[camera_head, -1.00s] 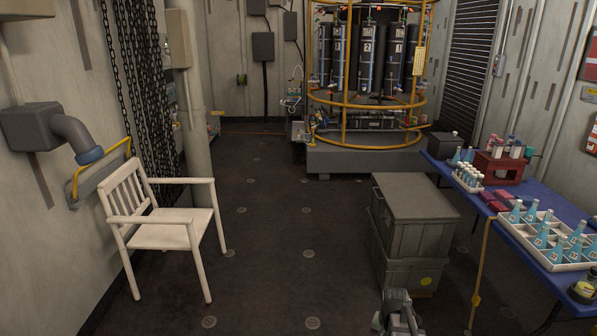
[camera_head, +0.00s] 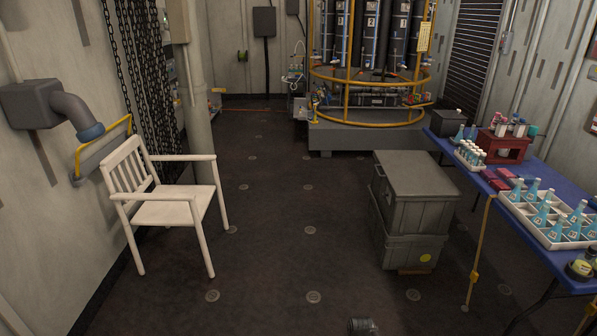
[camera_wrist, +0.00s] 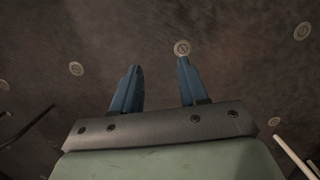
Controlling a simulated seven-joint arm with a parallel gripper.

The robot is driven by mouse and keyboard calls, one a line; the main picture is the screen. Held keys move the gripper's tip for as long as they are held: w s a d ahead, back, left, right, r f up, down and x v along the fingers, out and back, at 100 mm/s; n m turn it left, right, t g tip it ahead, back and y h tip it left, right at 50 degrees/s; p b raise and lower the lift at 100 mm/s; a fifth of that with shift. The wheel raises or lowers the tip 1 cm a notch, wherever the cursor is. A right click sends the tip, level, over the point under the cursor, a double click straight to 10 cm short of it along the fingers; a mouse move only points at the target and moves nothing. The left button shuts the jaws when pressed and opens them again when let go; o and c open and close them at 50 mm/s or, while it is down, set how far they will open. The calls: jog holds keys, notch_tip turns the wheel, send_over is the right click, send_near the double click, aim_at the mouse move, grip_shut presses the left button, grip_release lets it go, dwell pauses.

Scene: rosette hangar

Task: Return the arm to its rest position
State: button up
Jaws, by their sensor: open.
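My gripper (camera_wrist: 159,80) shows in the wrist view with its two blue fingers apart and nothing between them. Beyond the fingertips is only dark floor (camera_wrist: 155,30) with round pale studs. In the head view a small dark piece of my arm (camera_head: 363,327) shows at the bottom edge, right of the middle. The gripper itself cannot be made out in the head view.
A white armchair (camera_head: 165,212) stands on the left. Stacked grey crates (camera_head: 415,215) stand right of the middle. A blue table (camera_head: 520,232) with a bottle tray (camera_head: 511,207) and a red rack (camera_head: 503,149) runs along the right. The middle floor is clear.

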jog(key=s+f+g, duration=0.2)
jog(key=s+f, duration=0.4)
jog(key=s, duration=0.5)
jog(key=s+f+g, duration=0.2)
jog(key=s+f, duration=0.4)
jog(key=s, duration=0.5)
jog(key=shift+g, duration=0.4)
